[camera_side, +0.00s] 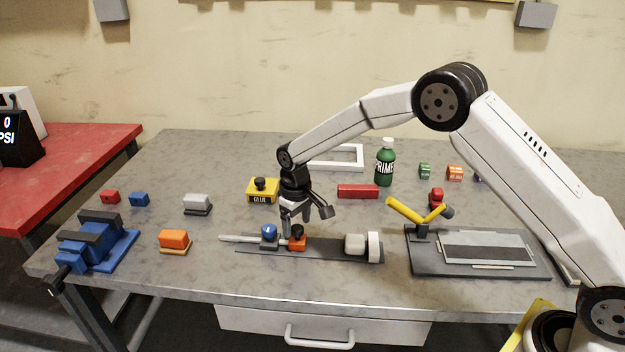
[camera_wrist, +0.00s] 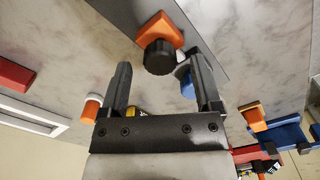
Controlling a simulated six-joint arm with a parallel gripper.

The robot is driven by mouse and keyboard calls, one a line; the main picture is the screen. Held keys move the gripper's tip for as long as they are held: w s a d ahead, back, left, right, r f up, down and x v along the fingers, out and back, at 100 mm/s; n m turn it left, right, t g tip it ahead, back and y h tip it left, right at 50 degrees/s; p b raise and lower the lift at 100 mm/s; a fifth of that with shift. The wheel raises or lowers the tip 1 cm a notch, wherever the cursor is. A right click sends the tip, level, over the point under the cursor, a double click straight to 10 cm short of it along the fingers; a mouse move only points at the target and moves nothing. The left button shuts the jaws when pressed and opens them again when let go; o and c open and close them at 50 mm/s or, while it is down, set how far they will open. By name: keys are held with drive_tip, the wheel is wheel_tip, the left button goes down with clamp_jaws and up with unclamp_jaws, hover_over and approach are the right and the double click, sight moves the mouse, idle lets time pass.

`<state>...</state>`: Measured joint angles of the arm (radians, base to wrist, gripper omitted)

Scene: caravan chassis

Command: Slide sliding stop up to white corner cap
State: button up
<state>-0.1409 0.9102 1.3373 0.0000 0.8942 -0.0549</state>
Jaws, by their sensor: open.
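An orange block with a black knob, which looks like the sliding stop (camera_side: 297,243), sits on a long dark grey base plate (camera_side: 335,250). It also shows in the wrist view (camera_wrist: 160,48), just beyond and between the fingertips. My gripper (camera_side: 297,220) is open above the orange block; in the wrist view its two fingers (camera_wrist: 163,75) stand apart with nothing clearly held. A white block with an upright white disc, seemingly the white corner cap (camera_side: 356,244), is at the right end of the plate, with a gap between it and the orange block.
A blue knob (camera_side: 268,233) on the rod (camera_side: 235,239) is close left of the orange block; its blue part (camera_wrist: 187,84) shows by the right finger. A grey fixture (camera_side: 420,262) with yellow arms stands right. A red bar (camera_side: 357,191) and green bottle (camera_side: 385,165) are behind.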

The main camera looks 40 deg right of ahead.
drive_tip(key=shift+f, duration=0.45)
clamp_jaws()
idle(1.2)
